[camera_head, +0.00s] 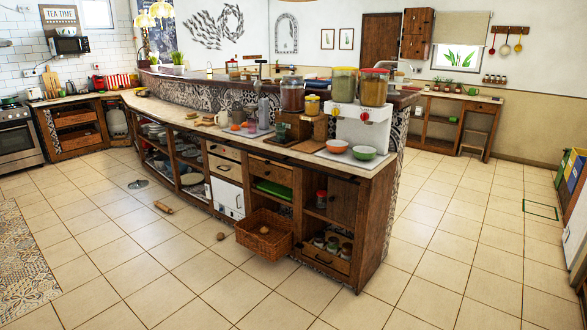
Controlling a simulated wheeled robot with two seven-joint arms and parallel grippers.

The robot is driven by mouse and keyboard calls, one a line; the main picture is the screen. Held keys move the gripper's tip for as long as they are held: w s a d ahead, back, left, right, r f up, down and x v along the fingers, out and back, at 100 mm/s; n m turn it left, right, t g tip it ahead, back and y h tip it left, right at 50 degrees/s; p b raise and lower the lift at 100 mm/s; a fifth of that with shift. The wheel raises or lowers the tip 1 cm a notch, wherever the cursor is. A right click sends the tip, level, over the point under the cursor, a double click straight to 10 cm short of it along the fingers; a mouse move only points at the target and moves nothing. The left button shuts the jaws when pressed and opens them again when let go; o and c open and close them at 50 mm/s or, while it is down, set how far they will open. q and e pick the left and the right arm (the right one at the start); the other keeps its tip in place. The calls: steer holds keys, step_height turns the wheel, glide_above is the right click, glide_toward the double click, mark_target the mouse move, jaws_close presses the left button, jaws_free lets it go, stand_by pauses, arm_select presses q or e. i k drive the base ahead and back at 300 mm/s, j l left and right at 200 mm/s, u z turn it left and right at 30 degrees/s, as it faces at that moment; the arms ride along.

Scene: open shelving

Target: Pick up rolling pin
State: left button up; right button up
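A small wooden rolling pin (163,207) lies on the tiled floor left of centre, in front of the long wooden counter unit (378,205). It lies at a slant and is apart from the counter's open shelves. Neither of my grippers shows in the head view.
A small round brown object (220,237) lies on the floor, near a wicker basket (264,233) that juts out from the counter. A dark round item (138,184) lies farther back. A patterned floor area (22,270) is at left. The floor in front is clear.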

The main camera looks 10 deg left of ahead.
mark_target(165, 208)
steer(key=i+l+u, duration=0.15)
steer(key=i, duration=0.3)
steer(key=i+u, duration=0.15)
steer(key=i, duration=0.3)
steer(key=i+l+u, duration=0.15)
steer(key=i, duration=0.25)
steer(key=i+l+u, duration=0.15)
steer(key=i+l, duration=0.2)
steer(key=i+j+u, duration=0.25)
steer(key=i+u, duration=0.15)
steer(key=i, duration=0.25)
steer(key=i+u, duration=0.45)
steer(key=i, duration=0.15)
steer(key=i+l+u, duration=0.2)
steer(key=i+u, duration=0.2)
steer(key=i, duration=0.25)
